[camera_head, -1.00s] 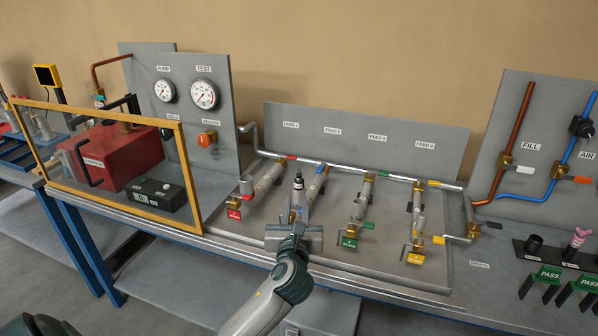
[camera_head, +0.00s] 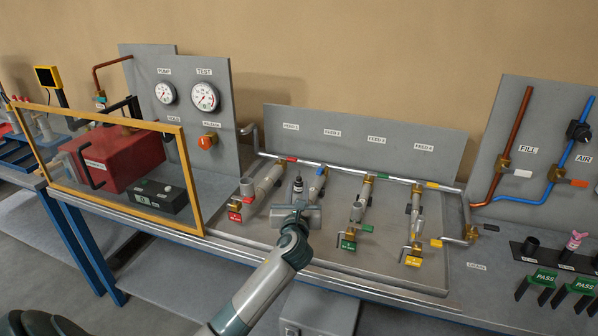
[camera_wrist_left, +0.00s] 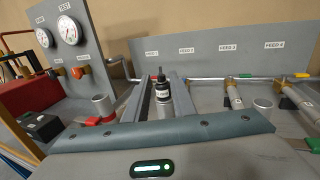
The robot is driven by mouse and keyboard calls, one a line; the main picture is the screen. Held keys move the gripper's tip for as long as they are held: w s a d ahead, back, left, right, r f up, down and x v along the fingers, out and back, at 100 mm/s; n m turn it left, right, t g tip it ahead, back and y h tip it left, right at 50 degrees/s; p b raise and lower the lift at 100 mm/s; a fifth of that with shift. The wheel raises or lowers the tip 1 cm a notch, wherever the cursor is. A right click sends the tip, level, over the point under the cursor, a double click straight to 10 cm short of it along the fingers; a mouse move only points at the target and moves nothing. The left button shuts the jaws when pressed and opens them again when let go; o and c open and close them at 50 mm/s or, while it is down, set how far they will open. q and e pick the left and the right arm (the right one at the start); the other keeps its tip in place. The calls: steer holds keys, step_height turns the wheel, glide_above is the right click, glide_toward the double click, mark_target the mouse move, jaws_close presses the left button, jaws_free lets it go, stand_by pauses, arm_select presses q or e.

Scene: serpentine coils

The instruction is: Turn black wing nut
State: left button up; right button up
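I cannot pick out a black wing nut for certain. A small dark bottle-like piece with a black pointed top and white label (camera_head: 298,186) stands upright at the second feed line. It also shows in the left wrist view (camera_wrist_left: 162,90). My left gripper (camera_head: 297,206) is just in front of it, with its fingers pointing toward the back panel. In the left wrist view, the grey fingers (camera_wrist_left: 160,80) are apart, one on each side of the piece. Contact with it cannot be told. My right gripper is not in view.
A black knob (camera_head: 579,131) sits on the blue AIR pipe at right. Feed lines with red (camera_head: 234,216), green (camera_head: 348,244) and yellow (camera_head: 412,261) tags flank the gripper.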

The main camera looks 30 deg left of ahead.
mark_target(299, 179)
arm_select(q)
steer(key=p+x, duration=0.1)
steer(key=x, duration=0.7)
jaws_close()
